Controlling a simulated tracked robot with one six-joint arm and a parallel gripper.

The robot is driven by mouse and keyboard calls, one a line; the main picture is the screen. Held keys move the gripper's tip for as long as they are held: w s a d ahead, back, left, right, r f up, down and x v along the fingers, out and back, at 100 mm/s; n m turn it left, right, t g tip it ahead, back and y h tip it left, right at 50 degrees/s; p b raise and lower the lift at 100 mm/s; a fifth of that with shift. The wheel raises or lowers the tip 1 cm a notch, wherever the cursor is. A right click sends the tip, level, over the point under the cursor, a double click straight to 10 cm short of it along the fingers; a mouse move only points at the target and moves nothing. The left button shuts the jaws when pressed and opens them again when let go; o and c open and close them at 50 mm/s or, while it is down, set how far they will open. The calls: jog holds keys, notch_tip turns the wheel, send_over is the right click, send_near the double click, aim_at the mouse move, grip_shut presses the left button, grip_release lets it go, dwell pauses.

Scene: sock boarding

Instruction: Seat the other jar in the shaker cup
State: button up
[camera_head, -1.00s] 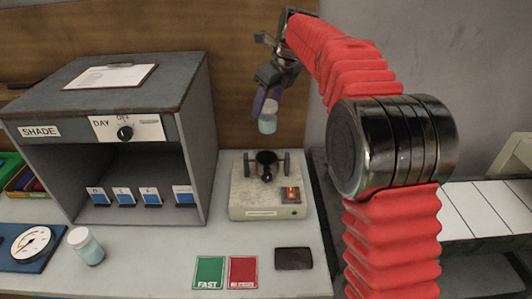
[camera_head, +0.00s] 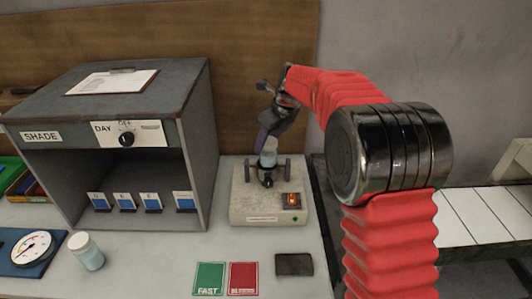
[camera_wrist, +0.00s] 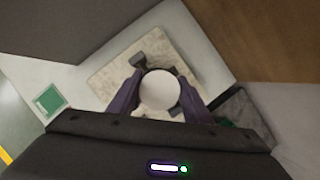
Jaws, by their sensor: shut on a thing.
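My gripper (camera_head: 268,142) is shut on a jar (camera_head: 268,158) with pale blue contents. The jar is upright at the black shaker cup (camera_head: 267,178) on the shaker (camera_head: 270,207); its lower part seems to be in or just at the cup's mouth, and how deep I cannot tell. In the wrist view the jar's round white lid (camera_wrist: 160,90) sits between the purple fingers, over the shaker's pale top (camera_wrist: 110,75), and hides the cup. Another jar (camera_head: 86,251) with a white lid stands on the table at the lower left.
The shade cabinet (camera_head: 150,193) stands left of the shaker, with several blue-and-white cards inside. A green FAST card (camera_head: 209,278), a red card (camera_head: 243,278) and a dark block (camera_head: 294,264) lie in front. A dial gauge (camera_head: 32,247) is at far left.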

aim_at(267, 152)
notch_tip(267, 152, down, 4)
jog(key=shift+s+d+f, duration=0.1)
jog(key=shift+s+f, duration=0.05)
jog(key=shift+f, duration=0.1)
grip_shut()
jog(key=shift+d+f, duration=0.15)
jog(key=shift+f, duration=0.05)
jog(key=o, duration=1.1)
grip_release()
jog(key=shift+o, duration=2.3)
jog(key=shift+r, duration=0.1)
jog(key=shift+a+r, duration=0.1)
jog(key=shift+a, duration=0.1)
